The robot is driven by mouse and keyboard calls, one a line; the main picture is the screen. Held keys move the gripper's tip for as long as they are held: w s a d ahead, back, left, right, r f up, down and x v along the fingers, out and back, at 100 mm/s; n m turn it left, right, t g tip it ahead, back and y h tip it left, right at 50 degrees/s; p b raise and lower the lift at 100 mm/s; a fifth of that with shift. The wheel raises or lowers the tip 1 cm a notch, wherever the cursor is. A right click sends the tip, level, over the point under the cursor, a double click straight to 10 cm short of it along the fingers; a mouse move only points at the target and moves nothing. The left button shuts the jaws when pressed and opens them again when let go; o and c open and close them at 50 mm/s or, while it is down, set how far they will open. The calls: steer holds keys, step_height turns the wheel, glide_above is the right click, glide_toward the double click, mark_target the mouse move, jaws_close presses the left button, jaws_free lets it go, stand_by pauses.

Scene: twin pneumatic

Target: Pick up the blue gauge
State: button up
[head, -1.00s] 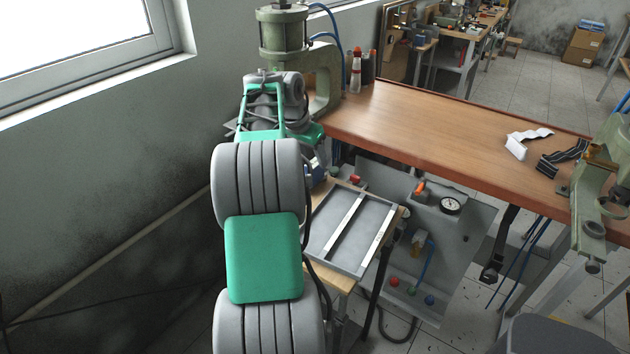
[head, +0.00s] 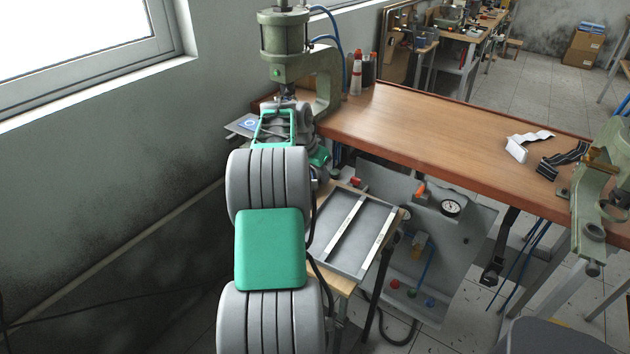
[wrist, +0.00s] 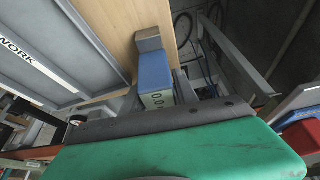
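The blue gauge (wrist: 155,75) shows in the wrist view as a blue block with a pale face bearing dark round marks. It is over or on the light wooden board beside the grey tray (wrist: 85,78). My gripper (wrist: 158,86) has one grey finger close to each side of the gauge. I cannot tell whether the fingers touch it or a small gap remains. In the head view my arm hides my gripper and the gauge. The same tray (head: 350,234) lies there on a wooden stand.
A green press (head: 290,62) stands at the back, with a blue card (head: 248,123) on its plate. The wooden workbench (head: 430,125) is mostly clear. A grey panel (head: 465,235) with a dial and coloured buttons is below it. A wall is close on the left.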

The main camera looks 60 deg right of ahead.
jaws_close()
steer(key=shift+r, duration=0.1)
stand_by(0.4)
